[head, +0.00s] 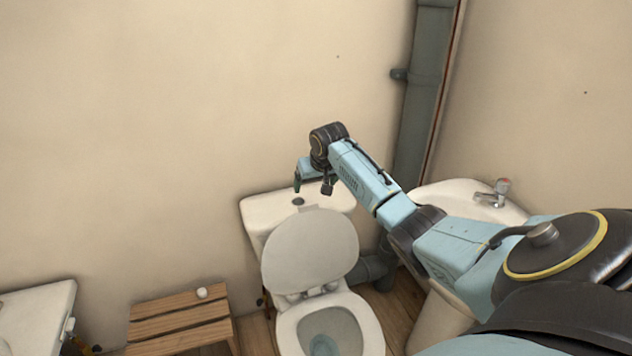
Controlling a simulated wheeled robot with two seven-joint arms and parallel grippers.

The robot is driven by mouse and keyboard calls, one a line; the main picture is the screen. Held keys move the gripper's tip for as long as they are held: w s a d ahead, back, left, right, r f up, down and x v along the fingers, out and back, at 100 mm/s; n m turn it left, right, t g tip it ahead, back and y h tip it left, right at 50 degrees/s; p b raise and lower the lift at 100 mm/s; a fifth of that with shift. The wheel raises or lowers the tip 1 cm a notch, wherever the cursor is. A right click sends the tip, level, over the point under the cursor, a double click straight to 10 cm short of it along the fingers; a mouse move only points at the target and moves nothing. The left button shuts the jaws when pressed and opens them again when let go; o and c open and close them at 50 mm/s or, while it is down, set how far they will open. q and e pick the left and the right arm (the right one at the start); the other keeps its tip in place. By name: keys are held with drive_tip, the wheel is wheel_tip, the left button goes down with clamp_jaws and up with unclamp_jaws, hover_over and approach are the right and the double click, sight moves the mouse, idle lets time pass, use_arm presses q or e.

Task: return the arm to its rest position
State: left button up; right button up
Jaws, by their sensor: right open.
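My right arm (365,185) reaches in from the right, blue with dark joints, and extends over the toilet area. My right gripper (312,187) points down above the toilet cistern (262,217), near the dark round button (298,201) on its lid. Its two dark fingertips are apart and nothing shows between them. I cannot tell whether they touch the cistern top. My left gripper does not show.
The toilet lid (312,245) is raised over the bowl (335,325). A sink (462,197) with a tap (493,193) stands right, behind my arm. A grey pipe (421,100) runs up the corner. A wooden stool (180,318) holds a small white object (202,293). Open wall space lies above.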

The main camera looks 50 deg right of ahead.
idle(0.4)
drive_tip(key=s+a+f+n+g, duration=0.1)
drive_tip(key=s+a+f, duration=0.4)
drive_tip(key=f, duration=0.6)
drive_tip(key=s+a+f+n, duration=0.1)
drive_tip(key=s+a+f, duration=0.2)
drive_tip(key=s+f, duration=0.6)
drive_tip(key=s+a+f+n+g, duration=0.1)
drive_tip(key=s+a+f, duration=0.25)
drive_tip(key=f, duration=0.95)
drive_tip(key=s+a+f+n, duration=0.1)
drive_tip(key=s+a+f, duration=0.4)
drive_tip(key=s, duration=0.6)
drive_tip(key=s+a+f+n+g+y, duration=0.1)
drive_tip(key=s+a+f+n, duration=0.1)
drive_tip(key=s+a+f, duration=0.2)
drive_tip(key=s+a+f+n+y, duration=0.1)
drive_tip(key=s+a+f, duration=0.4)
drive_tip(key=s, duration=1.4)
drive_tip(key=a, duration=0.4)
drive_tip(key=shift+s+f+n+g, duration=0.2)
drive_tip(key=shift+f+n+g, duration=0.15)
drive_tip(key=shift+n+g, duration=0.05)
